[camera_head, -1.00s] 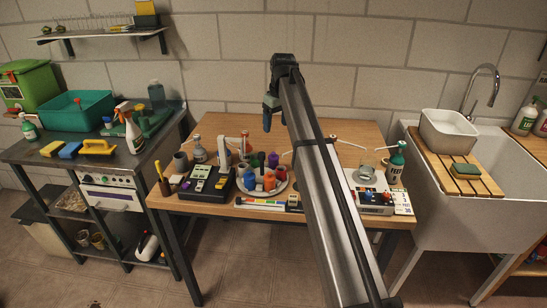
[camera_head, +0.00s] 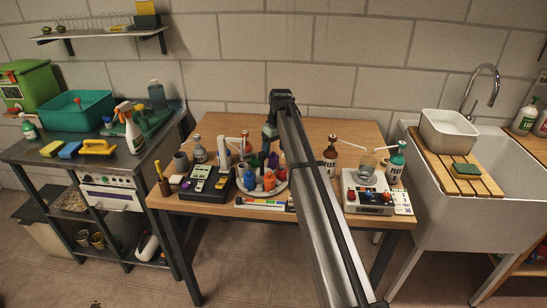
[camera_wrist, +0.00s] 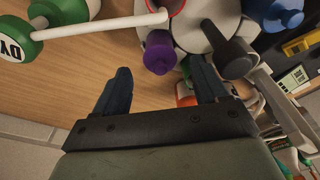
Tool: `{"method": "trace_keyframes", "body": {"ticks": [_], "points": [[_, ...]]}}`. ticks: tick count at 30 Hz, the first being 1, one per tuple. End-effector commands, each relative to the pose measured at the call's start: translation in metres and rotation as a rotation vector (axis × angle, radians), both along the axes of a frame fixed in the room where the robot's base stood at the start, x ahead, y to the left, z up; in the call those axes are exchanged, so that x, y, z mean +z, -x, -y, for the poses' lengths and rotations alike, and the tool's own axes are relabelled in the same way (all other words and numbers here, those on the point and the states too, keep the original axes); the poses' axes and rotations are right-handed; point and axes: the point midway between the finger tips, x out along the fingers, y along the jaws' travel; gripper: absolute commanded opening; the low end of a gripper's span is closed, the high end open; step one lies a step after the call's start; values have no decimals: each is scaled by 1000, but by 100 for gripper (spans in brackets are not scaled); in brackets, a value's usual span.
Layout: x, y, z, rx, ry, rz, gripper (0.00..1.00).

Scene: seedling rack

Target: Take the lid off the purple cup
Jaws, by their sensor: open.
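The purple cup (camera_wrist: 160,50) stands out in the wrist view, just past my fingertips and roughly between them; its lid cannot be told clearly from its body. In the head view only a bit of purple (camera_head: 273,160) shows, among the cups at the back of the round white tray (camera_head: 243,189), partly hidden by my gripper. My gripper (camera_wrist: 163,70) is open, with two dark blue fingers spread apart and nothing held. In the head view my gripper (camera_head: 269,141) hangs just above the back of the tray.
Orange cups (camera_head: 269,181) sit on the tray's front. Bare tabletop (camera_head: 330,130) lies behind.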

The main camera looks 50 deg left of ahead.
Motion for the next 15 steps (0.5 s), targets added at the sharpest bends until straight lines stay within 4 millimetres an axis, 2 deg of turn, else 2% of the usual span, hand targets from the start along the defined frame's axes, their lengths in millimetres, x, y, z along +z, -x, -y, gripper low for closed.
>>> {"method": "trace_keyframes", "body": {"ticks": [4, 11, 15], "points": [[-15, 0, -2, 1, 0, 1, 73], [-16, 0, -2, 1, -1, 2, 73], [-16, 0, -2, 1, -1, 2, 59]]}}
